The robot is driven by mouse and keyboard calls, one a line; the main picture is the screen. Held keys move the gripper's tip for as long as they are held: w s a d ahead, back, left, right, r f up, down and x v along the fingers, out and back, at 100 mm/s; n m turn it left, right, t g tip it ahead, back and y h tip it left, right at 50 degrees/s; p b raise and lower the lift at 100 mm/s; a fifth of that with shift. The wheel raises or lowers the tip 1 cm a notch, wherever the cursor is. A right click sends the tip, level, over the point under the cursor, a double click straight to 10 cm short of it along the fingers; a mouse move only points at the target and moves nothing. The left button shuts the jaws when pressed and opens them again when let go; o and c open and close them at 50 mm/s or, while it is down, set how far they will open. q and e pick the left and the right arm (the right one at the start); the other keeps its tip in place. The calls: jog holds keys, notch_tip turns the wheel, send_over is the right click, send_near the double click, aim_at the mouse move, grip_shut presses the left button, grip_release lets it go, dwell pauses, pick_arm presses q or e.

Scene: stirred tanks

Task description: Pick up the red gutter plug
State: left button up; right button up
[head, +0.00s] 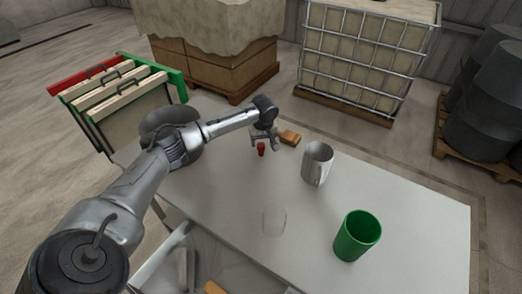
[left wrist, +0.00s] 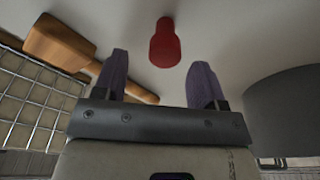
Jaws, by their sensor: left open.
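The red gutter plug (head: 261,149) stands on the white table near its back edge. In the left wrist view the red plug (left wrist: 165,44) shows just beyond my fingertips, centred between the two fingers but not between the pads. My left gripper (head: 264,143) is above and close to the plug in the head view. In the left wrist view my left gripper (left wrist: 161,80) is open, with its two purple-grey fingers apart and nothing between them. My right gripper is not in view.
A wooden-handled tool (head: 289,138) lies just right of the plug. A grey metal jug (head: 317,164), a clear glass (head: 274,221) and a green cup (head: 357,236) stand on the table (head: 420,215). A caged tank (head: 365,60) stands behind.

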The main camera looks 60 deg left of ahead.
aim_at(261, 144)
pick_arm(q)
jog(key=f, duration=0.1)
jog(key=f+b, duration=0.1)
jog(key=f, duration=0.2)
jog(key=shift+s+a, duration=0.25)
jog(key=shift+w+f, duration=0.1)
jog(key=shift+f, duration=0.55)
jog(key=c, duration=1)
